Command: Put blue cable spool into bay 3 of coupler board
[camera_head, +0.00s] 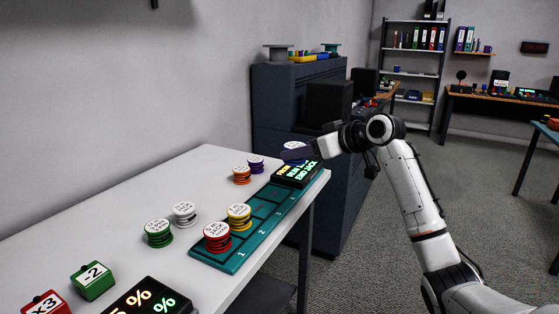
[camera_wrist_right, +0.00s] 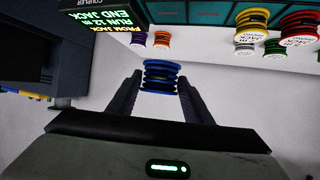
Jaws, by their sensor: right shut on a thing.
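The blue cable spool (camera_wrist_right: 160,76) is held between the fingers of my right gripper (camera_wrist_right: 158,92) in the right wrist view. In the head view my right gripper (camera_head: 308,151) is at the far end of the table, above and beyond the board's display; the spool's white top (camera_head: 294,146) shows there. The teal coupler board (camera_head: 232,266) lies along the table's right edge. A red spool (camera_head: 217,238) is in bay 1 and a yellow spool (camera_head: 239,217) in bay 2. Bay 3 (camera_head: 262,208) looks empty. My left gripper is not in view.
Orange (camera_head: 241,175) and purple (camera_head: 256,164) spools stand beyond the board's left side. Green (camera_head: 158,233) and white (camera_head: 184,214) spools stand left of it. A lit display (camera_head: 297,173) rises at the board's far end. A dark cabinet (camera_head: 275,105) stands behind the table.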

